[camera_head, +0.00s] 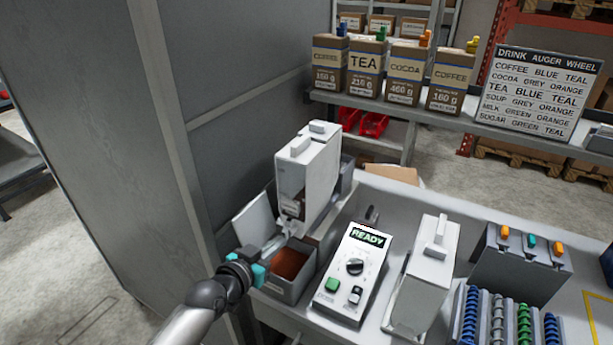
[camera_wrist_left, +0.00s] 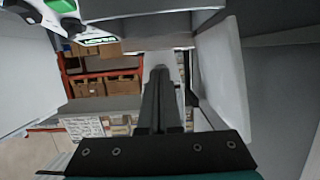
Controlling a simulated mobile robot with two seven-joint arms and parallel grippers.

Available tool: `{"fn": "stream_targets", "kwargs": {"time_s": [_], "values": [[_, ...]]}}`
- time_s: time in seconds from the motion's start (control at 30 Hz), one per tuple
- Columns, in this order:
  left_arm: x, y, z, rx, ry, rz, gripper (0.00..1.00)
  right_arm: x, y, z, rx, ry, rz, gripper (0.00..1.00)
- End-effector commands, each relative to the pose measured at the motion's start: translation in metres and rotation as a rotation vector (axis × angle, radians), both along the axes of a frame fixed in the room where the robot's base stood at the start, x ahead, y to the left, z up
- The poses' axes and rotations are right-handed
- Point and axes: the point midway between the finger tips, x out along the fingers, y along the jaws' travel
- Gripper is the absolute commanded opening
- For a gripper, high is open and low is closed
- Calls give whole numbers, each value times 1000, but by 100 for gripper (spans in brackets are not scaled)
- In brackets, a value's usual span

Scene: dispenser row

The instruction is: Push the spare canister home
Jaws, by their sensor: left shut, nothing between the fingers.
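Two white canisters show in the head view. One canister (camera_head: 309,172) stands upright in the grey dispenser at the back left, above an open bin of brown powder (camera_head: 291,264). The other canister (camera_head: 426,275) stands on the counter right of the control box. I cannot tell from its look which is the spare. My right gripper is out of view.
The control box (camera_head: 352,272) reads READY and stands right of the bin. Coloured augers (camera_head: 510,320) and a grey box with coloured knobs (camera_head: 522,262) stand at the right. Bags and a sign (camera_head: 535,92) are on the back shelf. A tall grey panel (camera_head: 240,60) borders the left.

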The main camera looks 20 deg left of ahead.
Motion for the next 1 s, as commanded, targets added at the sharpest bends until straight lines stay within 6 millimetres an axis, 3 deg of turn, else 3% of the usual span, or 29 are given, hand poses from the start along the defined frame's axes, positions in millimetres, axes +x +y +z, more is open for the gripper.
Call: {"fn": "stream_targets", "kwargs": {"time_s": [0.37,0.73,1.0], "values": [[16,-1,0,-1,-2,0,0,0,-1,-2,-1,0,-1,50],[18,-2,0,0,1,0,0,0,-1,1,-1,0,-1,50],[-9,0,1,2,4,-2,0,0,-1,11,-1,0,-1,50]]}}
